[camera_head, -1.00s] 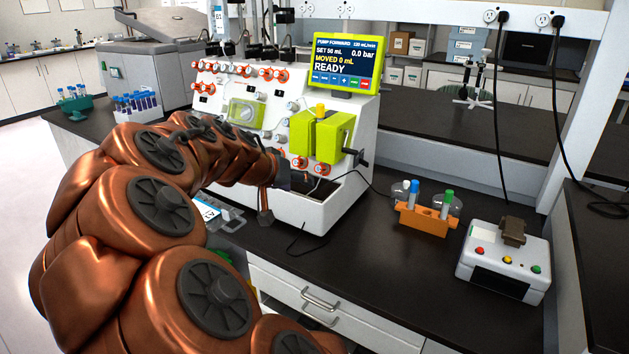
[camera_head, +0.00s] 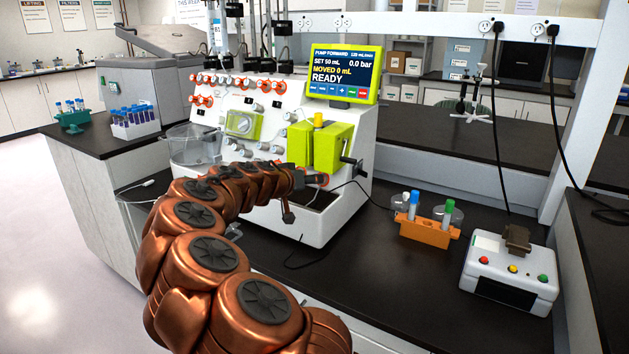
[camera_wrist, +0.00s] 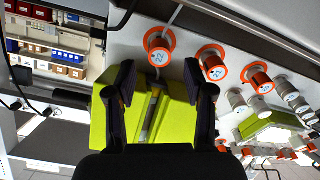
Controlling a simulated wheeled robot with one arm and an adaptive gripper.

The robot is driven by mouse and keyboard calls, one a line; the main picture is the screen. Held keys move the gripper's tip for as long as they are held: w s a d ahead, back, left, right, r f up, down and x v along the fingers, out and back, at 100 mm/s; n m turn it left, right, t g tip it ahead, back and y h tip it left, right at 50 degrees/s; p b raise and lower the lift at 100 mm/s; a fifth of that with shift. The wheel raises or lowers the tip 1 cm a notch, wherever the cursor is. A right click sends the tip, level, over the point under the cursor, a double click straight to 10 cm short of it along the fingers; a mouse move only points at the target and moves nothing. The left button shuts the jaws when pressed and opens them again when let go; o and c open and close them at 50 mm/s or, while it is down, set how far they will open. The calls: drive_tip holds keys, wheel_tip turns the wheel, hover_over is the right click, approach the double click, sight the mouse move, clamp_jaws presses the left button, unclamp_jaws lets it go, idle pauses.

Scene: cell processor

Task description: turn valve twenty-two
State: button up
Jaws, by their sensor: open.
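In the wrist view, a white valve knob with an orange ring (camera_wrist: 158,48) appears to be labelled 22. It lies just beyond the fingertips, near the middle of the gap. A similar orange-ringed knob (camera_wrist: 213,68) sits to its right; its label is hard to read. My gripper (camera_wrist: 159,82) is open, with a dark finger on each side and nothing between them. In the head view, my gripper (camera_head: 316,180) is at the lower front of the white cell processor (camera_head: 338,205), below the lime-green pump block (camera_head: 340,147). An orange ring shows just behind the fingers there; I cannot tell contact.
The lime-green screen (camera_head: 342,75) reads READY. An orange tube holder (camera_head: 428,232) and a white button box (camera_head: 510,275) stand right on the black bench. A clear bin (camera_head: 192,145) hangs at the processor's left. More knobs (camera_wrist: 238,98) line the panel.

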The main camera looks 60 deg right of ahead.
drive_tip(key=shift+x, duration=1.85)
clamp_jaws()
